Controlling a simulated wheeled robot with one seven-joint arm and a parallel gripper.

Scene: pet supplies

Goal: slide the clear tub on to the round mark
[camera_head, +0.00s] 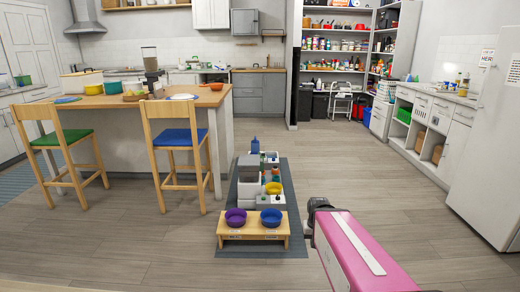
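I cannot make out a clear tub or a round mark anywhere in the head view. My pink arm reaches in from the lower right. A dark part (319,205) sits at its far end, and I cannot tell whether this is a joint or my gripper. No fingers and no held thing can be made out. The dark part is just right of a wooden bowl stand (253,236), which holds a purple bowl (236,217) and a blue bowl (271,217).
Behind the stand, several small items and a yellow bowl (274,188) crowd a grey mat (233,250). Two stools, one green-seated (62,138) and one blue-seated (180,138), stand at the island (120,140) on the left. The floor (390,190) between mat and right counter is clear.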

